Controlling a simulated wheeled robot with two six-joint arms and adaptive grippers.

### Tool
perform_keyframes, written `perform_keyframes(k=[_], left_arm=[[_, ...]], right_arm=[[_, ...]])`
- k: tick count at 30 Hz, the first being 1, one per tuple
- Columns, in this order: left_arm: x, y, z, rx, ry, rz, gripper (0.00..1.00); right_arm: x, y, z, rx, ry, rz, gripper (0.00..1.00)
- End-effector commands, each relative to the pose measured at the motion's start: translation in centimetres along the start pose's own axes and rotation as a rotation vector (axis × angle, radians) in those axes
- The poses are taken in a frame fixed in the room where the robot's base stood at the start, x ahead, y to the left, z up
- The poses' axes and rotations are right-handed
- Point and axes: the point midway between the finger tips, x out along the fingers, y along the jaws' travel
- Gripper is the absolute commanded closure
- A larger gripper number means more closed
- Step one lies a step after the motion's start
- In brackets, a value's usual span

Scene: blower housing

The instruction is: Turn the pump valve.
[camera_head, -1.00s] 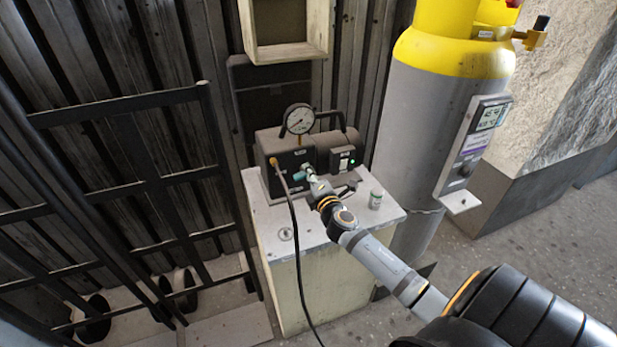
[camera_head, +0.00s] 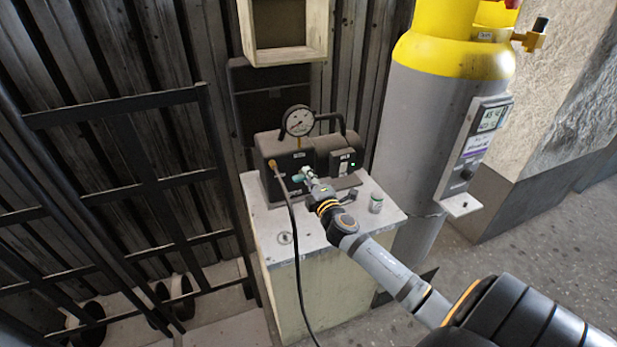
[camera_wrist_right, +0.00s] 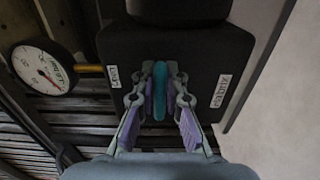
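The pump (camera_head: 330,148) is a dark box with a handle and a round gauge (camera_head: 299,121), standing on a pale cabinet top. Its valve handle is teal and shows upright in the right wrist view (camera_wrist_right: 160,90), against the pump's dark face. My right gripper (camera_head: 306,176) is at the pump's front. In the wrist view, its two fingers with purple pads (camera_wrist_right: 160,86) lie on either side of the teal handle, very close to it. I cannot tell whether the pads touch the handle. The left gripper is not in view.
A black hose (camera_head: 296,240) hangs from the pump's front, left of my right gripper. A small jar (camera_head: 376,201) and a round disc (camera_head: 285,238) sit on the cabinet top (camera_head: 263,217). A yellow-topped grey cylinder (camera_head: 415,120) stands right; a black metal rack (camera_head: 130,188) stands left.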

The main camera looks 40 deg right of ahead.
Motion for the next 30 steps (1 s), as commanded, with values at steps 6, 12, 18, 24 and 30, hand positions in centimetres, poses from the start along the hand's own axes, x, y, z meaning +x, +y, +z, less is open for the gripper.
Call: perform_keyframes(k=[6, 12, 18, 24, 30], left_arm=[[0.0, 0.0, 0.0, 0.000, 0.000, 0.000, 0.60], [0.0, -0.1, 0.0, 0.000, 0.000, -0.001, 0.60], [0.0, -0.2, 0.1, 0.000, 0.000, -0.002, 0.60], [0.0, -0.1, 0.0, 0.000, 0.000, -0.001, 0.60], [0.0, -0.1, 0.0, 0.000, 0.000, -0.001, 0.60]], right_arm=[[0.0, -0.1, 0.0, 0.001, -0.001, -0.002, 0.65], [0.0, -0.1, 0.0, 0.001, 0.000, -0.001, 0.65], [-1.8, -0.2, 0.0, -0.004, 0.001, -0.004, 0.65], [-6.8, -0.3, 0.0, -0.006, 0.003, -0.006, 0.65], [-10.6, -0.2, 0.0, -0.003, 0.002, -0.005, 0.65]])
